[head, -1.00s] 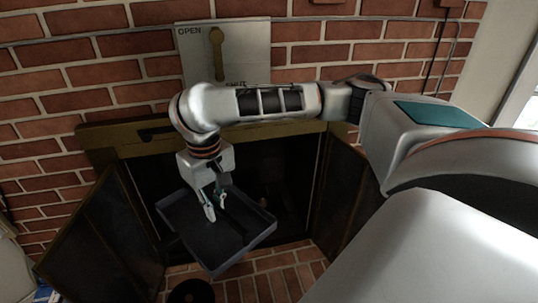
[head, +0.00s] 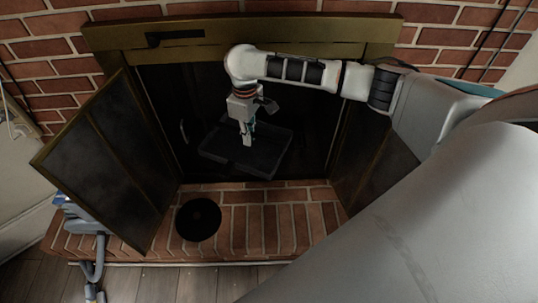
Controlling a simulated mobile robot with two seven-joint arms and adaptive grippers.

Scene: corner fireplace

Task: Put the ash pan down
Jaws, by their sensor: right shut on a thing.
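The ash pan (head: 262,155) is a dark, shallow rectangular tray with raised sides. It is in front of or inside the mouth of the open fireplace (head: 175,100), over the inner edge of the brick hearth. My right gripper (head: 247,136) points down into the pan and is shut on it. Where the fingers meet the pan is too small to make out. I cannot tell whether the pan's underside touches anything. My left gripper is not in view.
The brick hearth (head: 285,228) has free room in front of the firebox. A round black disc (head: 198,219) lies on its left part. The left fireplace door (head: 108,155) and right door (head: 375,165) stand open. A blue-grey device with a hose (head: 82,218) is at the lower left.

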